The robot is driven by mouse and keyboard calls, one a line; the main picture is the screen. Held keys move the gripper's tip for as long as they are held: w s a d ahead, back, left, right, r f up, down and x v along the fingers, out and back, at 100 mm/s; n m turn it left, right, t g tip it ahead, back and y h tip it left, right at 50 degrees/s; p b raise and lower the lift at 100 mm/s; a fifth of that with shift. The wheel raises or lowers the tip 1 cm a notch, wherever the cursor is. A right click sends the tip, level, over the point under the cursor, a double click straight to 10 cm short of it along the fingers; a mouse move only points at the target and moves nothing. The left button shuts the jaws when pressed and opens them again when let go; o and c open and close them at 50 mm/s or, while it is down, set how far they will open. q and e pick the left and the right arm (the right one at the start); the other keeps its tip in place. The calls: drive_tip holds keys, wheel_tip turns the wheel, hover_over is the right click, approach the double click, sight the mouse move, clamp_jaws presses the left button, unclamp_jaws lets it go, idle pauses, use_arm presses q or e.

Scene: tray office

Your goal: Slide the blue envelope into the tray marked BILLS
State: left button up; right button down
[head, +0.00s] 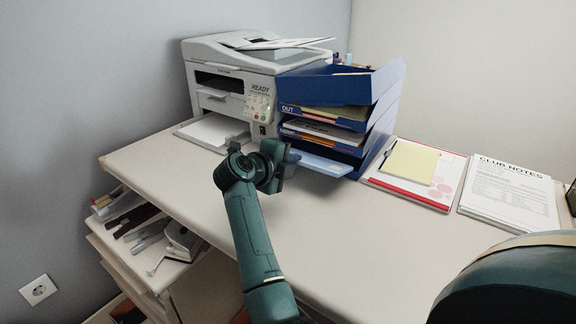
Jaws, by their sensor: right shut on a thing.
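The pale blue envelope (322,164) lies flat at the lowest opening of the blue tray stack (388,100), with part of it sticking out at the front. How far it reaches inside is hidden. My right gripper (283,158) is shut on the envelope's near left end, just in front of the stack. One upper tray is marked OUT; the label below it is too small to read surely. No BILLS mark can be read, and the lowest tray's front is partly covered by the envelope and gripper. My left gripper is not in view.
A white printer (225,85) stands left of the stack, its paper tray (212,130) jutting out near my gripper. The front of the desk (370,245) is clear.

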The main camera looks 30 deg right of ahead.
sight(307, 157)
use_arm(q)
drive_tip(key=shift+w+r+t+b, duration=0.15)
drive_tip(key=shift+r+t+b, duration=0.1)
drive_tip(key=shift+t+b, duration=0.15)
use_arm(e)
drive_tip(key=shift+w+r+x, duration=0.1)
drive_tip(key=shift+x, duration=1.85)
drive_tip(key=shift+w+r+x, duration=0.1)
drive_tip(key=shift+w+x, duration=0.05)
drive_tip(key=shift+x, duration=1.8)
drive_tip(key=c, duration=1.5)
unclamp_jaws()
drive_tip(key=shift+o, duration=0.2)
